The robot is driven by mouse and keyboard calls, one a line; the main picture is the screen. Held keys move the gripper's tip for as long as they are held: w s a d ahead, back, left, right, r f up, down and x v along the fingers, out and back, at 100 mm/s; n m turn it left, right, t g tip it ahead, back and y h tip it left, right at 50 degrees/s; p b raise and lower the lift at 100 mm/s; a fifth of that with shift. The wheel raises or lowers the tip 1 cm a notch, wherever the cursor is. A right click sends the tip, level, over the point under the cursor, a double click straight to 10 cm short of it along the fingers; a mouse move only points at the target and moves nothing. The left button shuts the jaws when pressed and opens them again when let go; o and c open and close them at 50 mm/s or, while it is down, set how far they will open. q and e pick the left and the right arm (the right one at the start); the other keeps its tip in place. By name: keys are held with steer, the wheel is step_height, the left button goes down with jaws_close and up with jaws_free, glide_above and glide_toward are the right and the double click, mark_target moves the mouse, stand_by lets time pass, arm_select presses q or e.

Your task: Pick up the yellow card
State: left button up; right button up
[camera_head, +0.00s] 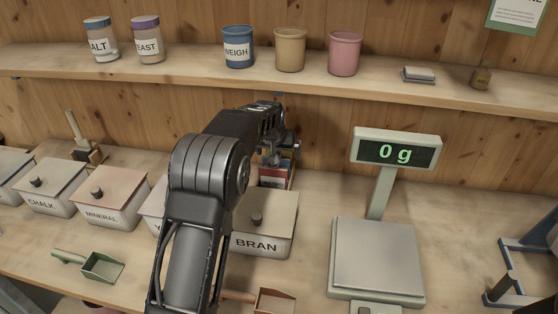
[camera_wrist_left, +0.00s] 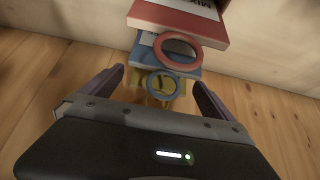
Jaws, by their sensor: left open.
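The yellow card (camera_wrist_left: 187,87) is the lowest of a set of cards in the left wrist view. Only slivers of it show beneath the blue card (camera_wrist_left: 147,58), which has a blue ring at its near end. The red card (camera_wrist_left: 177,22) lies above, with a red ring. In the head view the cards (camera_head: 277,180) show partly behind my arm, and the yellow one cannot be made out. My left gripper (camera_wrist_left: 158,80) is open, its fingers on either side of the ringed ends, with nothing clearly gripped. Contact cannot be told. My right gripper is out of view.
The BRAN bin (camera_head: 266,224) stands just in front of the cards. The MINERAL bin (camera_head: 110,198) is to the left, and the scale (camera_head: 377,258) reading 0 g is to the right. A shelf (camera_head: 190,72) with jars and cups runs above. A green scoop (camera_head: 100,267) lies in front.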

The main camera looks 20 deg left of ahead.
arm_select(q)
steer(key=shift+w+f, duration=0.25)
steer(key=shift+f, duration=0.05)
steer(key=shift+c, duration=0.6)
steer(key=c, duration=1.7)
steer(key=shift+r, duration=0.3)
